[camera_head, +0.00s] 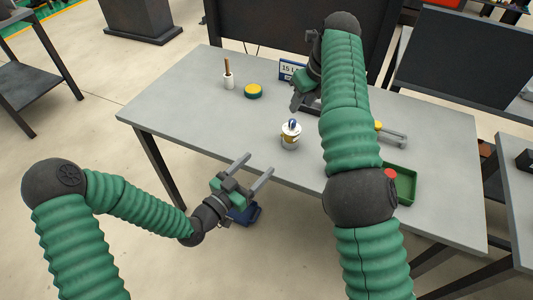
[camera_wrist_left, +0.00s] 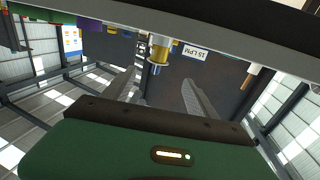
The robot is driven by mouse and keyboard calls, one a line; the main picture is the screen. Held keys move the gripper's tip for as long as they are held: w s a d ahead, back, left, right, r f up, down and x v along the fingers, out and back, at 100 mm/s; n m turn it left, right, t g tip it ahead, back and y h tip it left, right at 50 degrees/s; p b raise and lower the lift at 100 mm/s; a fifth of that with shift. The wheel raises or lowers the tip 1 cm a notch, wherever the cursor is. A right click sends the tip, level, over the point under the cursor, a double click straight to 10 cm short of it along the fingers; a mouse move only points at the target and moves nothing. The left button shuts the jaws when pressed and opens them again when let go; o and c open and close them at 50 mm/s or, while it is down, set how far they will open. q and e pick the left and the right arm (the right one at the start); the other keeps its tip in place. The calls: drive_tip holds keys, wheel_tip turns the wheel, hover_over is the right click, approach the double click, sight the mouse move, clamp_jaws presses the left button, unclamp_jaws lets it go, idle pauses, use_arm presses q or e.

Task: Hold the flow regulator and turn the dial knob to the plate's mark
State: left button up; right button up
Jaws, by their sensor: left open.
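The flow regulator (camera_head: 290,139) stands upright on the grey table, a pale and brass-coloured body with a blue part on top. In the left wrist view, which is upside down, the regulator (camera_wrist_left: 160,52) shows beyond the fingers, roughly in line with the gap. My left gripper (camera_head: 259,163) is open and empty, in front of the regulator and apart from it. The plate (camera_head: 289,71) stands behind it; the left wrist view shows "15 LPM" on the plate (camera_wrist_left: 194,53). My right gripper (camera_head: 306,104) is near the plate, partly hidden by its arm. The dial's pointer is too small to read.
On the table (camera_head: 190,120) stand a white cup with a brown stick (camera_head: 228,79) and a yellow-and-green disc (camera_head: 253,91). A yellow-ended tool (camera_head: 393,134) and a green tray (camera_head: 405,187) lie right of my right arm. The table's left part is clear.

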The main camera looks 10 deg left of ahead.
sight(287, 136)
use_arm(q)
drive_tip(key=x, duration=1.6)
drive_tip(key=shift+c, duration=0.5)
clamp_jaws()
idle(0.4)
drive_tip(key=shift+o, duration=0.6)
unclamp_jaws()
drive_tip(key=shift+s+a, duration=0.1)
